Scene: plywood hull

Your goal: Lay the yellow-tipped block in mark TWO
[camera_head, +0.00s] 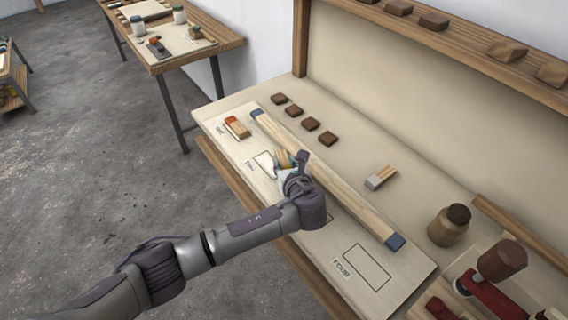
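My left gripper (284,165) reaches over the pale board (233,157), beside the mark labelled TWO (264,164). It is shut on a wooden block (283,156) with a yellowish look, taken as the yellow-tipped block; the fingers hide much of it. The block is just right of the visible part of the mark's outline and partly covers its right side. I cannot tell whether it touches the board. My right gripper is not in view.
A red-tipped block (237,127) lies in the first mark. A long blue-ended strip (350,203) runs along the board. A grey-tipped block (381,177) lies behind it. The mark FOUR (367,267) is empty. A brown jar (449,225) and a mallet (499,262) stand at right.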

